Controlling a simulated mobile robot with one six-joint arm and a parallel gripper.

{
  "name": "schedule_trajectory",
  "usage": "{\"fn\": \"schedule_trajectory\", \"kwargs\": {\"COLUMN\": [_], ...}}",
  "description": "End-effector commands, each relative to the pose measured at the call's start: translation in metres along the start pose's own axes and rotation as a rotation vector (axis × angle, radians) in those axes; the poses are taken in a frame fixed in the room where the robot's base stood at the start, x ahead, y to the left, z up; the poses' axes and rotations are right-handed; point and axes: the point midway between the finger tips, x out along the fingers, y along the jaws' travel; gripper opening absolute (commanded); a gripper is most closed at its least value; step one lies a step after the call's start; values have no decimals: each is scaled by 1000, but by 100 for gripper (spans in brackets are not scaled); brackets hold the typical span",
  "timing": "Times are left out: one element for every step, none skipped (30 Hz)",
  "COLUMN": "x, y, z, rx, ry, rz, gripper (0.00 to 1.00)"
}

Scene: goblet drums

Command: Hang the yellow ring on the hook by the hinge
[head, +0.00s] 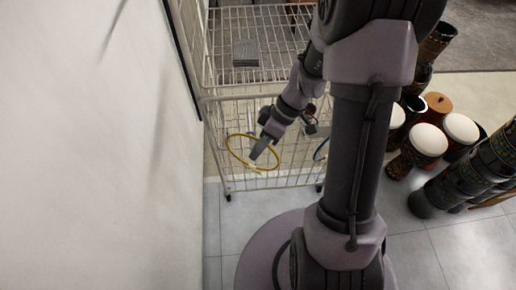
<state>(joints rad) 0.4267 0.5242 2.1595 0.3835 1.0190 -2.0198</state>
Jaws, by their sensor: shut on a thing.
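The yellow ring (236,158) is a thin hoop, seen tilted in front of the wire front panel (290,184) of a white wire cage. My gripper (259,150) reaches down from the upper right and is shut on the ring at its right side. I cannot tell whether the ring touches the wires. The hook by the hinge cannot be made out; the panel is fine-lined and my arm covers part of it.
A grey stack (245,53) sits in the cage. A pale wall (100,150) is close on the left. Several goblet drums (430,140) stand at the right. Tiled floor (430,250) is clear in front.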

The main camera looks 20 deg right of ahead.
Motion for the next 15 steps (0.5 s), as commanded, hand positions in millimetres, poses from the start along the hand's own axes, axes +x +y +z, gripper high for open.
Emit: {"fn": "schedule_trajectory", "kwargs": {"x": [-1, -1, -1, -1, -1, -1, -2, -2, -2, -2, -1, -1, -1, -1, -1], "y": [0, 0, 0, 0, 0, 0, 0, 0, 0, 0, 0, 0, 0, 0, -1], "z": [-2, -2, -2, -3, -3, -3, -3, -3, -3, -3, -3, -3, -3, -3, -3], "rx": [2, 2, 2, 2, 2, 3, 3, 3, 3, 3, 3, 4, 4, 4, 4], "ry": [5, 5, 6, 6, 6, 6, 6, 6, 6, 7, 7, 7, 7, 7, 7], "rz": [2, 2, 2, 2, 2, 2, 2, 2, 1, 1, 1, 0, 0, 0, -1], "gripper": [0, 0, 0, 9, 15, 23, 29, 32, 32, 32, 32, 32, 32, 32, 32]}}
